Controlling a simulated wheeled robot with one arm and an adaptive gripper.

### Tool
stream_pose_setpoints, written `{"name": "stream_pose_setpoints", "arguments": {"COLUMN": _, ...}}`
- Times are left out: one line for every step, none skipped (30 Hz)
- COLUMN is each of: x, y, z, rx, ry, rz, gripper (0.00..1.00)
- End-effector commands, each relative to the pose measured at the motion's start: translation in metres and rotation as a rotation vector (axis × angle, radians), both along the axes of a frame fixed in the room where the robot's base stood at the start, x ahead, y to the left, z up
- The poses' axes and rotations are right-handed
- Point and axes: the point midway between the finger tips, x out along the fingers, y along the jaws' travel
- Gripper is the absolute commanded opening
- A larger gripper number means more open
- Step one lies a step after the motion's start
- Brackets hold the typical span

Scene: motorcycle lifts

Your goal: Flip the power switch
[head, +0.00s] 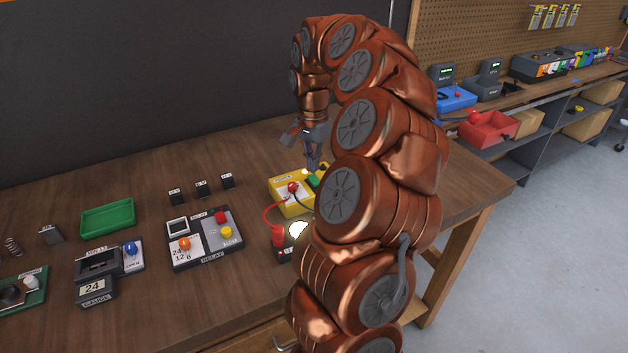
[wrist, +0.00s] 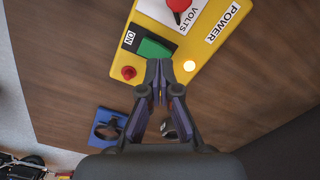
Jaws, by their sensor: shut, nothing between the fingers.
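The yellow power box (head: 284,196) stands on the wooden bench, and my arm covers its right side in the head view. In the wrist view the yellow box (wrist: 175,52) carries a POWER label, a VOLTS plate and a red knob. Its green power switch (wrist: 153,48) sits in a black frame with an ON label at the left; part of it also shows in the head view (head: 314,180). A small lamp (wrist: 190,66) on the box glows. My gripper (wrist: 160,68) is shut and empty, its fingertips at the green switch's near edge. I cannot tell whether they touch it.
A red terminal (wrist: 129,73) is left of my fingers. Beside the box, a red wire leads to a glowing bulb (head: 298,229). The relay panel (head: 204,241), gauge unit (head: 95,290) and green tray (head: 109,218) are farther left. A blue holder (wrist: 100,125) lies near the bench edge.

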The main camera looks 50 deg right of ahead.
Motion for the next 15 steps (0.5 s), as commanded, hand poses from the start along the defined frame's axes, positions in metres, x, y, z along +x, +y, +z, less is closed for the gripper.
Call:
{"name": "stream_pose_setpoints", "arguments": {"x": -0.0001, "y": 0.0000, "z": -0.0012, "rx": 0.000, "ry": 0.000, "rz": 0.000, "gripper": 0.00}}
{"name": "stream_pose_setpoints", "arguments": {"x": -0.0001, "y": -0.0001, "z": -0.0015, "rx": 0.000, "ry": 0.000, "rz": 0.000, "gripper": 0.00}}
{"name": "stream_pose_setpoints", "arguments": {"x": 0.0000, "y": 0.0000, "z": -0.0021, "rx": 0.000, "ry": 0.000, "rz": 0.000, "gripper": 0.00}}
{"name": "stream_pose_setpoints", "arguments": {"x": 0.0000, "y": -0.0001, "z": -0.0024, "rx": 0.000, "ry": 0.000, "rz": 0.000, "gripper": 0.00}}
{"name": "stream_pose_setpoints", "arguments": {"x": -0.0001, "y": -0.0001, "z": -0.0028, "rx": 0.000, "ry": 0.000, "rz": 0.000, "gripper": 0.00}}
{"name": "stream_pose_setpoints", "arguments": {"x": 0.0000, "y": -0.0001, "z": -0.0032, "rx": 0.000, "ry": 0.000, "rz": 0.000, "gripper": 0.00}}
{"name": "stream_pose_setpoints", "arguments": {"x": -0.0001, "y": -0.0001, "z": -0.0036, "rx": 0.000, "ry": 0.000, "rz": 0.000, "gripper": 0.00}}
{"name": "stream_pose_setpoints", "arguments": {"x": 0.0000, "y": 0.0000, "z": -0.0040, "rx": 0.000, "ry": 0.000, "rz": 0.000, "gripper": 0.00}}
{"name": "stream_pose_setpoints", "arguments": {"x": -0.0001, "y": -0.0001, "z": -0.0044, "rx": 0.000, "ry": 0.000, "rz": 0.000, "gripper": 0.00}}
{"name": "stream_pose_setpoints", "arguments": {"x": 0.0000, "y": -0.0001, "z": -0.0048, "rx": 0.000, "ry": 0.000, "rz": 0.000, "gripper": 0.00}}
{"name": "stream_pose_setpoints", "arguments": {"x": -0.0001, "y": 0.0000, "z": -0.0052, "rx": 0.000, "ry": 0.000, "rz": 0.000, "gripper": 0.00}}
{"name": "stream_pose_setpoints", "arguments": {"x": -0.0001, "y": 0.0000, "z": -0.0056, "rx": 0.000, "ry": 0.000, "rz": 0.000, "gripper": 0.00}}
{"name": "stream_pose_setpoints", "arguments": {"x": -0.0001, "y": -0.0001, "z": -0.0059, "rx": 0.000, "ry": 0.000, "rz": 0.000, "gripper": 0.00}}
{"name": "stream_pose_setpoints", "arguments": {"x": 0.0000, "y": 0.0000, "z": -0.0064, "rx": 0.000, "ry": 0.000, "rz": 0.000, "gripper": 0.00}}
{"name": "stream_pose_setpoints", "arguments": {"x": -0.0001, "y": -0.0001, "z": -0.0068, "rx": 0.000, "ry": 0.000, "rz": 0.000, "gripper": 0.00}}
